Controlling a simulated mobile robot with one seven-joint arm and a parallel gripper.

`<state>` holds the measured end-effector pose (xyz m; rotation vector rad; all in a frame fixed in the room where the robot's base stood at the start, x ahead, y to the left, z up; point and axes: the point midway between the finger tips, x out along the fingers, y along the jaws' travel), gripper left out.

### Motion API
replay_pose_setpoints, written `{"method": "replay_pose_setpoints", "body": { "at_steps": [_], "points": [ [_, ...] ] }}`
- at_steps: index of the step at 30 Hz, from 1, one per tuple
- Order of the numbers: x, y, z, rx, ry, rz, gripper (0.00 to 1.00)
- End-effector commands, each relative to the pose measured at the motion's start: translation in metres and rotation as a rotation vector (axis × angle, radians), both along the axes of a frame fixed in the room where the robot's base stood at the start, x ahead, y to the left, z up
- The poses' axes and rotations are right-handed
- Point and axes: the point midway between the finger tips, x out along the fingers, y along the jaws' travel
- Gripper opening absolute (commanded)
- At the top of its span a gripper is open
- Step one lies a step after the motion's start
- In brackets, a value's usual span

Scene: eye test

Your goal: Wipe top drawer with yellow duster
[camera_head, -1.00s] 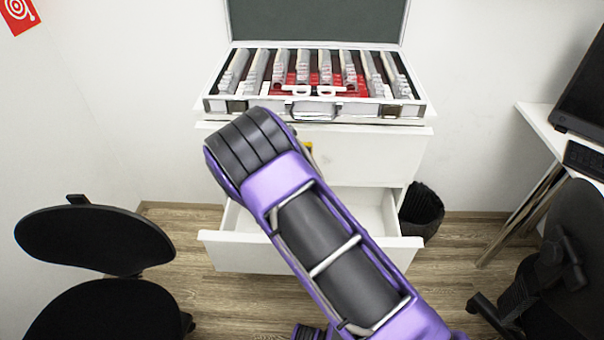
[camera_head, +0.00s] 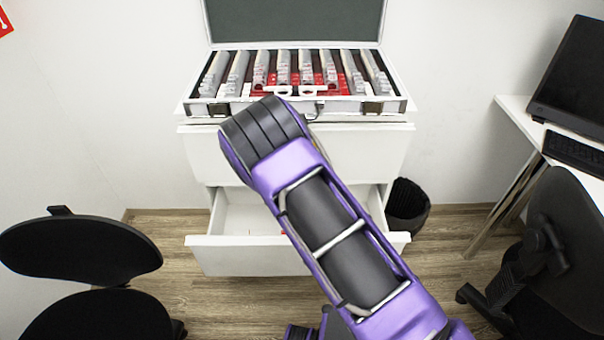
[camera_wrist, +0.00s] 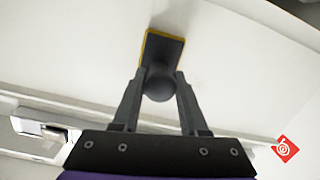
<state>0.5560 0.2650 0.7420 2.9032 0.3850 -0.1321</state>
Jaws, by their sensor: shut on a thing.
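My gripper (camera_wrist: 161,80) is shut on the round dark knob of the yellow duster (camera_wrist: 165,47), a dark rectangular plate with a yellow edge. In the wrist view the duster's plate lies against or close to a white panel; contact cannot be told. The top drawer (camera_head: 362,150) is the closed white front below the case in the head view. My purple and black arm covers its middle, and hides my gripper and the duster there.
An open metal case (camera_head: 345,106) with several grey lens rows stands on the cabinet. The lower drawer (camera_head: 235,256) is pulled out, with a small red spot beside my arm. Black chairs (camera_head: 80,250) (camera_head: 560,250) flank the cabinet. A bin (camera_head: 408,205) and desk (camera_head: 515,108) are right.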

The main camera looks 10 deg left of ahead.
Motion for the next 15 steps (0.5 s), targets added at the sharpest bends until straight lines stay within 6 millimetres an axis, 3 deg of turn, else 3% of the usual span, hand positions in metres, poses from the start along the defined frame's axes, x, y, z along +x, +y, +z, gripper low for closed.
{"method": "replay_pose_setpoints", "body": {
  "at_steps": [15],
  "points": [
    [-0.009,0.03,0.001,0.002,-0.001,0.001,0.0]
  ]
}}
